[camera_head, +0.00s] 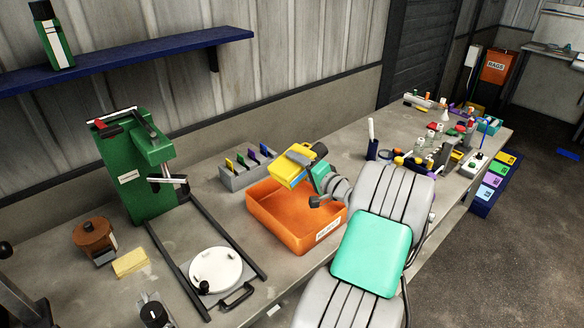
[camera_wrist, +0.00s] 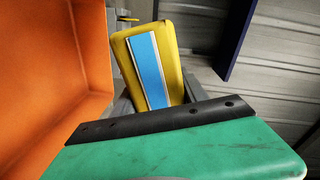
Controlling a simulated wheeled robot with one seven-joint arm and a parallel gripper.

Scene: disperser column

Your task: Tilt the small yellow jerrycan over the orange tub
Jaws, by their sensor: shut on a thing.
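The small yellow jerrycan (camera_head: 288,168) is tilted above the back right part of the orange tub (camera_head: 273,228). My gripper (camera_head: 307,160) is shut on the jerrycan and holds it clear of the tub. In the wrist view the jerrycan (camera_wrist: 152,65) shows a blue and white label, and it leans between grey fingers (camera_wrist: 155,100) that are partly hidden by the dark bar in front. The tub's orange wall (camera_wrist: 60,70) fills the left of that view. The jerrycan's mouth cannot be made out, and no liquid is visible.
A grey holder (camera_head: 248,174) with several coloured cards stands behind the tub. A green machine (camera_head: 140,170) and a white round plate (camera_head: 216,270) on a rail frame are to the left. Bottles and small items crowd the bench (camera_head: 345,138) further right. A blue shelf (camera_head: 120,60) hangs above.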

